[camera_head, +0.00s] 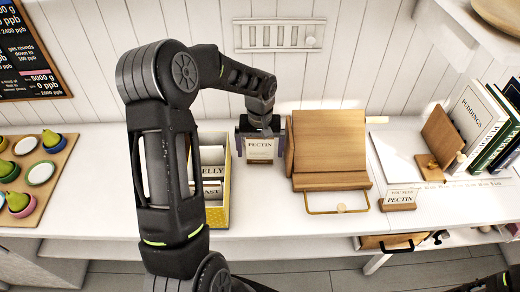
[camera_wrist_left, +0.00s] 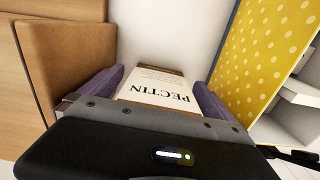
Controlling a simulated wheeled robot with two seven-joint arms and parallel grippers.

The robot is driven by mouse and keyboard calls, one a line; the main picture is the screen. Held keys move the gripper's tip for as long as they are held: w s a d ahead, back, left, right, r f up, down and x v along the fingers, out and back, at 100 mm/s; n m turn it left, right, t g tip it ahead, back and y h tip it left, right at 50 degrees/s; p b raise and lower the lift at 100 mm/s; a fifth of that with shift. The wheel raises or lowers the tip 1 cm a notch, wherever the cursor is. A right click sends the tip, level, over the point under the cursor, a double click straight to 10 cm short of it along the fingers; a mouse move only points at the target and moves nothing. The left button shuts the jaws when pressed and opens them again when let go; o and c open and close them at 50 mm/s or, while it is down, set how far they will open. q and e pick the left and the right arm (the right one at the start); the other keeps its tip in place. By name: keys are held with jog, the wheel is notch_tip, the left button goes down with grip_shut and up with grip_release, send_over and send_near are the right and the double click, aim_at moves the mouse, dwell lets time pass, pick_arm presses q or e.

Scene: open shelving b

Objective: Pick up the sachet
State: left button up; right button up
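The sachet (camera_head: 260,149) is a small white and brown packet labelled PECTIN, upright between the yellow box and the wooden stand. My left gripper (camera_head: 260,142) reaches it from above and behind. In the left wrist view the sachet (camera_wrist_left: 155,92) fills the gap between the purple fingers (camera_wrist_left: 158,95), which press against its two side edges. A small card (camera_head: 399,197) at the right also reads PECTIN. My right gripper does not show clearly.
A yellow dotted box (camera_head: 218,216) with labelled packets stands close left of the sachet. A wooden stand (camera_head: 328,145) is close right. Books (camera_head: 478,115) stand far right; a board with cups (camera_head: 35,172) lies left. The white counter (camera_head: 270,210) is clear in front.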

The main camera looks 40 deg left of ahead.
pick_arm(q)
jog(key=c, duration=1.3)
jog(key=shift+c, duration=0.2)
jog(key=shift+r, duration=0.6)
notch_tip(320, 180, up, 9)
jog(key=shift+f+b, duration=0.1)
jog(key=shift+b, duration=0.8)
jog(key=shift+d, duration=0.1)
